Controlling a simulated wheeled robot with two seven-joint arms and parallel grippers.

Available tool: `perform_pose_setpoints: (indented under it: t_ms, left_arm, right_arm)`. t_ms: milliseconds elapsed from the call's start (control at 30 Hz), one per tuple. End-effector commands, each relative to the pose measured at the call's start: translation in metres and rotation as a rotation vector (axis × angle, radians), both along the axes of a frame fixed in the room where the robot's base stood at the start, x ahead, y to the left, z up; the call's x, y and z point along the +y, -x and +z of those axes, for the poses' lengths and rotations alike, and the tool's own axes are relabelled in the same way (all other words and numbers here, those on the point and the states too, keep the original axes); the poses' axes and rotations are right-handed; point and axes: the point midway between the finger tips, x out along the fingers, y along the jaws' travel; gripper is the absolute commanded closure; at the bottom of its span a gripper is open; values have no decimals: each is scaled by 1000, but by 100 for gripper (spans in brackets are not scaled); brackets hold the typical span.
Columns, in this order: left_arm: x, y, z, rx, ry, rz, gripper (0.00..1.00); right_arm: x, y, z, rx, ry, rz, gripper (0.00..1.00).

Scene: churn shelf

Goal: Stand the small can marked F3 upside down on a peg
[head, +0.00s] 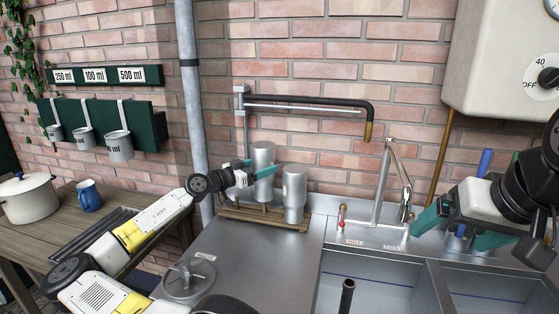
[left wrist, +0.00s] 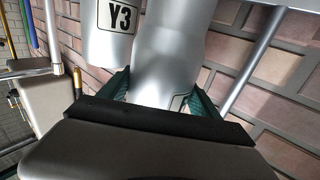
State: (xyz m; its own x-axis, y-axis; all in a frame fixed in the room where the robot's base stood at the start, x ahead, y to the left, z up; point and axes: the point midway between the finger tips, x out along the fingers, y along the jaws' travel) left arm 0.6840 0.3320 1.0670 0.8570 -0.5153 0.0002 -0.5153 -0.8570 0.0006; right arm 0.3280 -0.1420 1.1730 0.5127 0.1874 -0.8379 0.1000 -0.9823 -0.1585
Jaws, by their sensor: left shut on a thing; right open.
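My left gripper (head: 247,168) is shut on a silver can (head: 264,158) at the back of the wooden peg board (head: 262,220). In the left wrist view the held can (left wrist: 165,55) is between the green fingers; no mark shows on it, so I cannot read whether it is F3. I cannot tell whether it is seated on a peg or just above one. A can marked Y3 (left wrist: 110,35) shows beside the held one. My right gripper (head: 461,228) is open over the sink's back edge.
A grey pipe (head: 190,100) rises behind my left arm. The tap (head: 384,190) and sink basins (head: 370,285) are right. A white pot (head: 25,197) and blue mug (head: 88,196) stand left.

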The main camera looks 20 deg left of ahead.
Motion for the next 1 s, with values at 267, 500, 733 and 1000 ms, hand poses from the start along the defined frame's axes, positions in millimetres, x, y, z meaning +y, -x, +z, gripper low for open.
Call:
perform_pose_setpoints:
  t_ms: [267, 500, 733, 1000]
  left_arm:
    - [0, 0, -28, 0, 2, 0, 76]
    - [0, 0, -51, 0, 2, 0, 76]
    - [0, 0, -64, -1, 2, 0, 76]
    - [0, 0, -68, -1, 0, -1, 76]
  right_arm:
    - [0, 0, 0, 0, 0, 0, 8]
    - [0, 0, 0, 0, 0, 0, 8]
    - [0, 0, 0, 0, 0, 0, 8]
    - [0, 0, 0, 0, 0, 0, 8]
